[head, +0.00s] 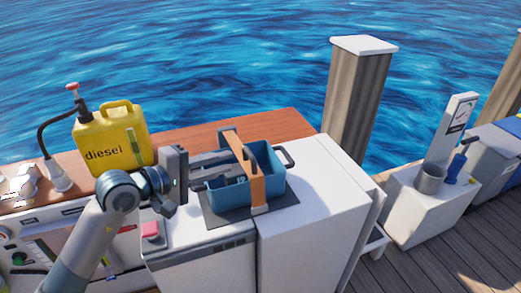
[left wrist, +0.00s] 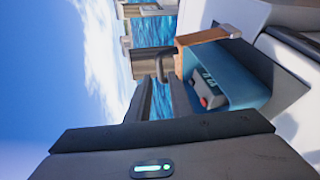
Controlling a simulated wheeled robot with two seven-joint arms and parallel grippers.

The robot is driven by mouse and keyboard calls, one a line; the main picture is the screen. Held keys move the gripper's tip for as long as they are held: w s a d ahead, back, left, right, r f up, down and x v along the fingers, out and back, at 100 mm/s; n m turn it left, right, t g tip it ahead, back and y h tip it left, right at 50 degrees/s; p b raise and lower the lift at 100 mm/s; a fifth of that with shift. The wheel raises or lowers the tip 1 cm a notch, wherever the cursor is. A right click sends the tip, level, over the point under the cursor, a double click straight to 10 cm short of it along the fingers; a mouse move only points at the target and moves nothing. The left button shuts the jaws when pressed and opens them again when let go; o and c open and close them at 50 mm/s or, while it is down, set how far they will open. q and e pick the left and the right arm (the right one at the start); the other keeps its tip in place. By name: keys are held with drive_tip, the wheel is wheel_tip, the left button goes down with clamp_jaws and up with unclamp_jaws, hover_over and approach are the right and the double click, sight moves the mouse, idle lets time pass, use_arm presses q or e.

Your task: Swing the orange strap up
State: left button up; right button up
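The orange strap (head: 246,168) runs over the top of a blue box (head: 228,198), from its far side down its near side. Its near end is by the mat. In the left wrist view the strap (left wrist: 203,37) crosses one end of the box (left wrist: 245,75), with a grey end piece (left wrist: 230,31). My left gripper (head: 217,165) is level with the left side of the box, pointing right, its fingers short of the strap. My right gripper is out of view.
The box has dark handles (head: 289,155) and stands on a dark mat (head: 286,198) on a white counter (head: 310,225). A device with a red part (left wrist: 205,100) sits inside. A yellow diesel can (head: 112,140) stands left. A post (head: 357,100) rises behind right.

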sight(248, 155)
use_arm(q)
drive_tip(key=p+x, duration=0.1)
drive_tip(key=x, duration=0.4)
drive_tip(key=shift+s+r, duration=0.1)
drive_tip(key=shift+r, duration=0.05)
drive_tip(key=p+x, duration=0.2)
drive_tip(key=x, duration=0.6)
drive_tip(key=shift+d+f, duration=0.2)
drive_tip(key=shift+f, duration=0.05)
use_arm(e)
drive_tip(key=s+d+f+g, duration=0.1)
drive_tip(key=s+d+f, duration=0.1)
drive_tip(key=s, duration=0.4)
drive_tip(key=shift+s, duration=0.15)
use_arm(q)
clamp_jaws()
